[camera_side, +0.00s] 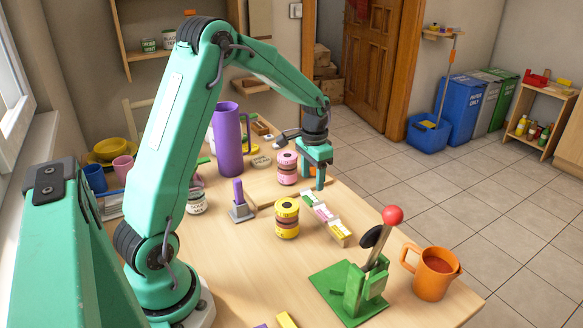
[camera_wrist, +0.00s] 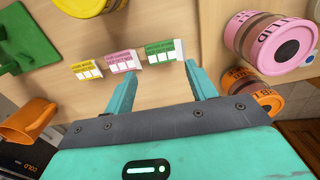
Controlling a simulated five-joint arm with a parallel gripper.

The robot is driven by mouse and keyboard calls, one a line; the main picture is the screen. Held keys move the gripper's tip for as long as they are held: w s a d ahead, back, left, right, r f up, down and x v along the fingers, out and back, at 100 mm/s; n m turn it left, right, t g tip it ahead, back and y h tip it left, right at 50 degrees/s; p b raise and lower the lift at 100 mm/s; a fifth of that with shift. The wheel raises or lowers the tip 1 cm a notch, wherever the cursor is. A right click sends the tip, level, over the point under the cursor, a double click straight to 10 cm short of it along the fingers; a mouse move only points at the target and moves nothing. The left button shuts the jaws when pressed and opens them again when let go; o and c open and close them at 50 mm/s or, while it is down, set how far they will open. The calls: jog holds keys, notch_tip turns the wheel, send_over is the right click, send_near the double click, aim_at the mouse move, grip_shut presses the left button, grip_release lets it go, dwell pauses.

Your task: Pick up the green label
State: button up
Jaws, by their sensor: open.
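The green label (camera_side: 309,199) lies on the wooden table at the far end of a short row. It also shows in the wrist view (camera_wrist: 160,50), ahead of the gap between my fingers. Beside it is a pink label (camera_side: 323,213), then a yellow label (camera_side: 340,231). In the wrist view the pink label (camera_wrist: 122,61) and yellow label (camera_wrist: 83,70) run off to the left. My gripper (camera_side: 313,183) hangs near the green label's end of the row. Its jaws (camera_wrist: 159,71) are open and empty, with the fingertips apart from the label.
A green lever stand (camera_side: 352,291) and orange mug (camera_side: 431,275) are in front.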

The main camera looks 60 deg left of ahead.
aim_at(311, 199)
jog(key=shift+f, duration=0.5)
jog(key=shift+a+f, duration=0.1)
jog(key=shift+f, duration=2.5)
jog(key=shift+f, duration=0.1)
jog(key=c, duration=0.7)
